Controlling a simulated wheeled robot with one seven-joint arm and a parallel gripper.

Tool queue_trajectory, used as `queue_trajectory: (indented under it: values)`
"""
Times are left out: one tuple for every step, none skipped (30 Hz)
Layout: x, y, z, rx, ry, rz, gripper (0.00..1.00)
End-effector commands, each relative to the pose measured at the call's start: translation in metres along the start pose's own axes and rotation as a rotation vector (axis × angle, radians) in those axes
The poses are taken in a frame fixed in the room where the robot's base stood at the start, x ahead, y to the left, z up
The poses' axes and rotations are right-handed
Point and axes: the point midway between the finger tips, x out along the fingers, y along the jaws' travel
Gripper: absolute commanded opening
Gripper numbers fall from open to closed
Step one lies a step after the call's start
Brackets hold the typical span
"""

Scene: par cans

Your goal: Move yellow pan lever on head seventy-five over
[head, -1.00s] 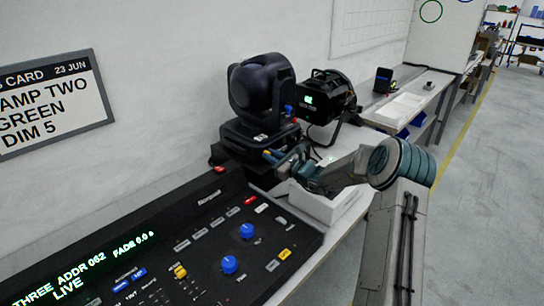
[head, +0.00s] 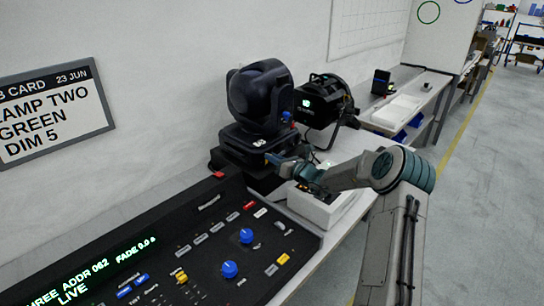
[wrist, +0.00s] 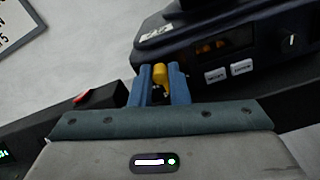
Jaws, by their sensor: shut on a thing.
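The moving-head lamp (head: 262,98) is black and stands on a dark base (head: 250,140) behind the console. In the wrist view its base (wrist: 215,42) shows a small amber display too small to read and two pale buttons. The yellow pan lever (wrist: 160,69) sticks out at the left of that base. My gripper (wrist: 161,78) has its blue fingers on either side of the lever and is shut on it. In the head view my gripper (head: 277,161) is at the base's front right; the lever cannot be made out there.
The black control console (head: 200,250) with knobs and a green display fills the lower left. A white box (head: 325,208) lies under my wrist. A second black lamp (head: 325,105) stands behind on the bench. A card (head: 50,112) reading "AMP TWO GREEN DIM 5" hangs on the wall.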

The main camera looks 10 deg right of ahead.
Motion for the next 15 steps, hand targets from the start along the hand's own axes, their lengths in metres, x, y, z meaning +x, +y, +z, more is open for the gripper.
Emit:
queue_trajectory:
  values:
    - [-0.001,-0.002,0.003,0.045,0.000,-0.002,0.00]
    - [-0.001,-0.003,0.003,0.073,0.000,-0.002,0.00]
    - [-0.001,-0.004,0.003,0.111,0.000,-0.002,0.00]
    - [-0.001,-0.004,0.003,0.138,0.001,-0.002,0.00]
    - [0.000,-0.005,0.003,0.164,0.001,-0.001,0.00]
    - [0.000,-0.006,0.003,0.199,0.001,-0.001,0.00]
    - [0.000,-0.007,0.003,0.225,0.001,-0.002,0.00]
    - [0.000,-0.008,0.003,0.250,0.000,-0.002,0.00]
    - [0.000,-0.009,0.003,0.281,0.000,-0.002,0.00]
    - [0.000,-0.010,0.003,0.304,0.001,-0.002,0.00]
    - [-0.001,-0.011,0.003,0.326,0.001,-0.001,0.00]
    - [-0.001,-0.012,0.003,0.354,0.001,-0.001,0.00]
    - [-0.001,-0.013,0.002,0.374,0.001,-0.002,0.00]
    - [-0.001,-0.013,0.002,0.393,0.000,-0.002,0.00]
    - [-0.001,-0.014,0.002,0.415,0.000,-0.001,0.00]
